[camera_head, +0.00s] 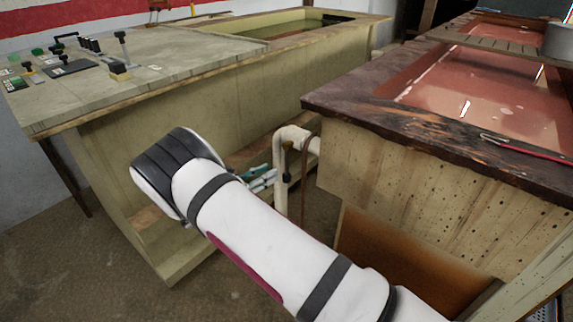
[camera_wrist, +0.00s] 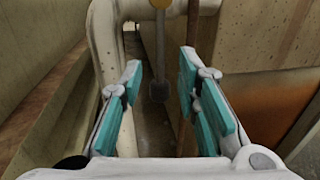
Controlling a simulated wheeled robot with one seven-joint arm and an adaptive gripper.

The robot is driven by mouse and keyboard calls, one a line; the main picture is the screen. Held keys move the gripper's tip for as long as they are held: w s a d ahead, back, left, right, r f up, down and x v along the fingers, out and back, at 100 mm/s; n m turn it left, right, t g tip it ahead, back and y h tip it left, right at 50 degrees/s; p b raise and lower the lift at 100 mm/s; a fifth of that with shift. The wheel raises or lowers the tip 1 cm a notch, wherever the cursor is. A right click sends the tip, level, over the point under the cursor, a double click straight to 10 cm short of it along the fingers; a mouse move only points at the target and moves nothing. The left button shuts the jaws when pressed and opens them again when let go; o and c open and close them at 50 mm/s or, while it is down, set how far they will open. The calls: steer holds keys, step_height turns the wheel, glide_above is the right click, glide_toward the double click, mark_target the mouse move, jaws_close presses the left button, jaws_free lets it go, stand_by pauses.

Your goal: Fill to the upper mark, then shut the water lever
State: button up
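My gripper (camera_head: 264,178) reaches into the gap between the two wooden troughs, close to a pale pipe (camera_head: 292,133). In the wrist view my gripper (camera_wrist: 161,68) is open, its teal-padded fingers apart. A grey lever (camera_wrist: 159,50) hangs down from a brass-coloured hub (camera_wrist: 160,3) and ends in a dark knob (camera_wrist: 160,91). The lever shows between the fingers, beyond them, and neither finger visibly touches it. The right trough (camera_head: 345,105) has a reddish basin (camera_head: 480,85) with shiny reflections. I cannot make out a fill mark or the exact water level.
The left trough (camera_head: 130,160) has a worktop with small black tools and green-capped items. A rusty thin pipe (camera_wrist: 187,25) runs upright close to the right finger. A red-handled tool (camera_head: 525,148) lies on the right trough's dark rim. Floor is clear at lower left.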

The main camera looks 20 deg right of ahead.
mark_target(287, 174)
steer(key=b+x, duration=0.1)
steer(key=x, duration=0.7)
steer(key=shift+d, duration=0.1)
jaws_close()
